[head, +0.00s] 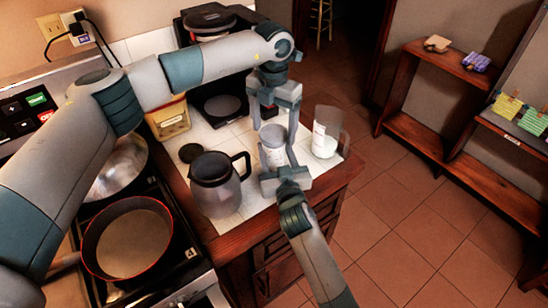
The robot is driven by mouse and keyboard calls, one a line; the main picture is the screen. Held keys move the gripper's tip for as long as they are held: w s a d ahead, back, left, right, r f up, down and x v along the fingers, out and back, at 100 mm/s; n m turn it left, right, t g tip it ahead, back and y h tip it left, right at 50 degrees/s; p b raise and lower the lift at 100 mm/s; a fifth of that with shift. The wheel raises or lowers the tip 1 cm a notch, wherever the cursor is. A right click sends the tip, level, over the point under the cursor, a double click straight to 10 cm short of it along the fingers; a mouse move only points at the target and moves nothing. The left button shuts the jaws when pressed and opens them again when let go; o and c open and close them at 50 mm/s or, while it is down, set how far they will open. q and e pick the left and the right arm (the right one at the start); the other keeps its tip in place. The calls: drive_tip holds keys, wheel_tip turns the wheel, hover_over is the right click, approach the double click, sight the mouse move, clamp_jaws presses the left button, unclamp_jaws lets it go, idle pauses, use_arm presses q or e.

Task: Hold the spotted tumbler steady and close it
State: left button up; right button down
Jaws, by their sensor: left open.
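A pale tumbler (272,153) stands on the white tiled counter near its right front part. Its spots are too small to make out. My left gripper (274,122) is open and points down over the tumbler, with its fingers around the tumbler's top. My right gripper (278,162) reaches in from the front, low at the tumbler, with fingers close to its sides. I cannot tell whether they press on it. A small dark round piece, perhaps a lid (190,153), lies on the counter to the left, apart from both grippers.
A dark-lidded jug (215,186) stands left of the tumbler, and a clear handled cup (327,133) with white contents stands close on its right. A coffee machine (215,65) is behind. A red-rimmed pan (128,238) sits on the stove. The counter edge is near.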

use_arm(q)
drive_tip(key=c, duration=1.1)
drive_tip(key=o, duration=1.3)
drive_tip(key=shift+c, duration=0.2)
drive_tip(key=shift+r, duration=0.1)
wheel_tip(320, 180, up, 12)
use_arm(e)
drive_tip(key=c, duration=0.8)
unclamp_jaws()
drive_tip(key=shift+o, duration=0.2)
